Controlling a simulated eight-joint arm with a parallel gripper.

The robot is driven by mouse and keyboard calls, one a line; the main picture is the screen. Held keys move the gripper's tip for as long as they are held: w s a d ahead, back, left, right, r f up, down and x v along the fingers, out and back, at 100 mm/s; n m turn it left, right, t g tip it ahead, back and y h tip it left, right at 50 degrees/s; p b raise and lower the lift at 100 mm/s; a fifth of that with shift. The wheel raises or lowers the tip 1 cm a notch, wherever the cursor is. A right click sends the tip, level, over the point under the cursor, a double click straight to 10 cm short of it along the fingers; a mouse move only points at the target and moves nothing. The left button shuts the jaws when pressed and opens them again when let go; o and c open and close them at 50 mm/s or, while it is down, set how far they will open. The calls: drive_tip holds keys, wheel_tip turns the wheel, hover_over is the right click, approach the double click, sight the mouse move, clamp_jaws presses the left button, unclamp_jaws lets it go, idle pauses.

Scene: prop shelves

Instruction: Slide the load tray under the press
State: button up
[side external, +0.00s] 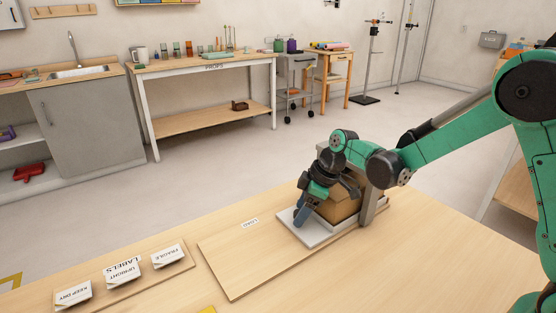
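The load tray (290,229) is a flat pale grey tray on a wooden board, its near left part bare. A brown cardboard box (341,207) sits on it. The press (369,205) appears as a grey upright frame at the right end of the tray, partly hidden by my arm; the box reaches up to it. My gripper (302,213) points down at the tray's left part, left of the box, with blue pieces low at its tip. I cannot tell whether these pieces are fingertips or a handle, or whether the fingers are shut on anything.
The wooden board (235,262) bears a "LOAD" label (250,223) and is clear left of the tray. A label rack (125,275) with "KEEP DRY", "UPRIGHT" and "FRAGILE" cards stands at the front left. Workbenches (205,66) stand far behind.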

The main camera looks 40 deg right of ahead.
drive_tip(key=shift+v, duration=2.8)
drive_tip(key=s+r+m+t+h, duration=0.3)
drive_tip(key=s+r+m+t, duration=0.1)
drive_tip(key=s+m, duration=0.5)
drive_tip(key=shift+s+a+r, duration=0.35)
drive_tip(key=shift+s, duration=0.9)
